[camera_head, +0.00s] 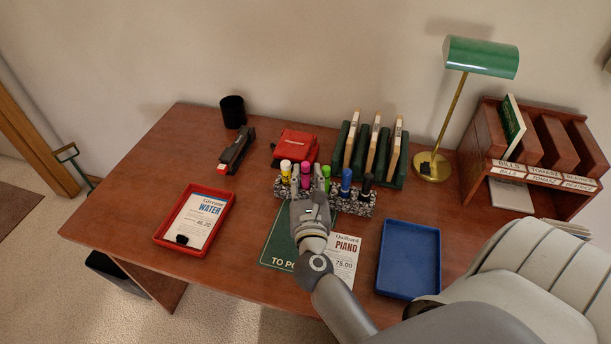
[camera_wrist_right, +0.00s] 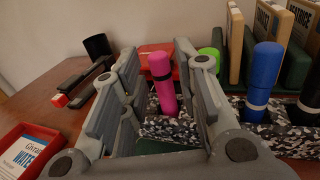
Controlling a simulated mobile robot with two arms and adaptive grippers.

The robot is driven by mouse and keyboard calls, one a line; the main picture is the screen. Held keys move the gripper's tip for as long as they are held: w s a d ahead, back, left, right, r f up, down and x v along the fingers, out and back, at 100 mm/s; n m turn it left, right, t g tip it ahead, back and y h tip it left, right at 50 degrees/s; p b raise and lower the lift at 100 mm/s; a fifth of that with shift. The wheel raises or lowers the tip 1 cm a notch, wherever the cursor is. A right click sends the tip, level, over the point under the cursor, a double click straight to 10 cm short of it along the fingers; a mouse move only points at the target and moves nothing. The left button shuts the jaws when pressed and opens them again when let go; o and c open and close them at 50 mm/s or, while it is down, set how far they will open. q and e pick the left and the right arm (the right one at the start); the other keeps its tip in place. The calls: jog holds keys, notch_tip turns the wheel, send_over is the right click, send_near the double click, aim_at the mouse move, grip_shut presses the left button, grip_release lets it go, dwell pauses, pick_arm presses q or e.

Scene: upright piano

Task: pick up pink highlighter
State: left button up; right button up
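The pink highlighter (camera_head: 306,171) stands upright in a black-and-white speckled pen holder (camera_head: 352,206), between a yellow marker with a white cap (camera_head: 285,172) and a green one (camera_head: 326,172). In the right wrist view the pink highlighter (camera_wrist_right: 162,82) shows in the gap between my two fingers. My right gripper (camera_head: 310,182) is open and empty, reaching over the front of the holder. In the wrist view the right gripper (camera_wrist_right: 158,70) has one finger on each side of the highlighter; contact is not visible. My left gripper is out of view.
A blue marker (camera_head: 346,182) and a black marker (camera_head: 367,185) stand at right in the holder. Behind are a red box (camera_head: 296,146) and a green rack (camera_head: 401,172) of files. A red tray (camera_head: 166,236) lies left, a blue tray (camera_head: 409,259) right, papers (camera_head: 343,258) below my arm.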

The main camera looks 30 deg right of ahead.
aim_at(306, 169)
jog(key=x, duration=0.4)
jog(key=shift+w, duration=0.25)
jog(key=shift+s, duration=0.1)
jog(key=shift+c, duration=0.3)
jog(key=c, duration=0.5)
